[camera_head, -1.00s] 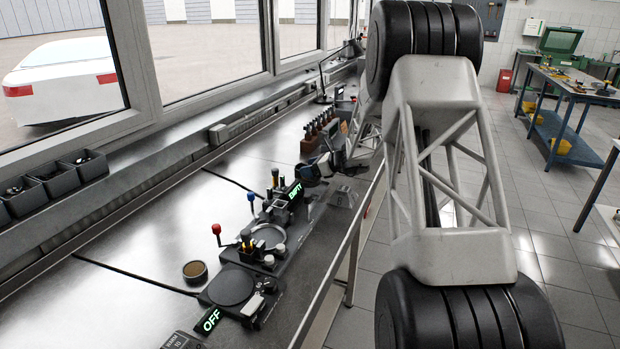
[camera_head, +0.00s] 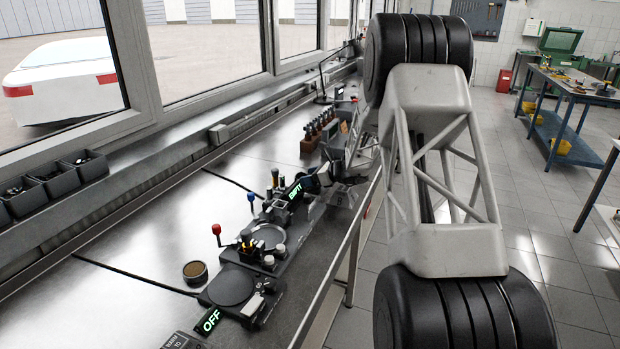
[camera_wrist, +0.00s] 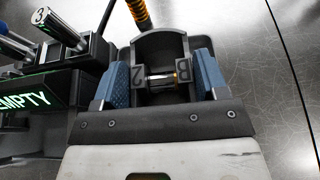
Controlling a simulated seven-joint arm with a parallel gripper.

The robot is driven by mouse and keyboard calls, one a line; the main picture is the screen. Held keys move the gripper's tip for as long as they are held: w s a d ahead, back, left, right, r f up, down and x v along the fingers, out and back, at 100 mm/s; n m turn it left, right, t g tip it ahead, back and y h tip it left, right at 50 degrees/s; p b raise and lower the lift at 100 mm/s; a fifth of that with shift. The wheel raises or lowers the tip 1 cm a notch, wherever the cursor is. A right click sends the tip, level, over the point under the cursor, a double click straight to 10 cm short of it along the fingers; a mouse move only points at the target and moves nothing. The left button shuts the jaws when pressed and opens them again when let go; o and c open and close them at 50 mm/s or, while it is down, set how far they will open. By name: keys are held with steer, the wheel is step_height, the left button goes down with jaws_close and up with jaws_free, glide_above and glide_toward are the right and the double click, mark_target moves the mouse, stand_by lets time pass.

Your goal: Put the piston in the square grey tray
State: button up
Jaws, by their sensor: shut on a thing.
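In the wrist view, my gripper (camera_wrist: 160,85) has its blue pads closed on both sides of a dark grey piston (camera_wrist: 160,50). The piston shows a curved wall, a bright metal pin across its middle and the marks "2" and "B". In the head view my gripper (camera_head: 326,174) is small and low over the bench, just right of the EMPTY sign; the piston is not clear there. A small grey piece (camera_head: 344,197) lies near the bench's front edge beside the gripper. I cannot tell whether it is the square grey tray.
The green EMPTY sign (camera_wrist: 25,103) and a metal pin marked "3" (camera_wrist: 60,30) are left of my gripper. A fixture with red and blue knobs (camera_head: 252,240) runs along the bench. A round tin (camera_head: 195,271) stands at its left. The bench towards the window is mostly clear.

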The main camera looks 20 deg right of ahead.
steer(key=shift+f, duration=0.1)
steer(key=o, duration=1.2)
steer(key=shift+d, duration=0.1)
steer(key=v, duration=1.2)
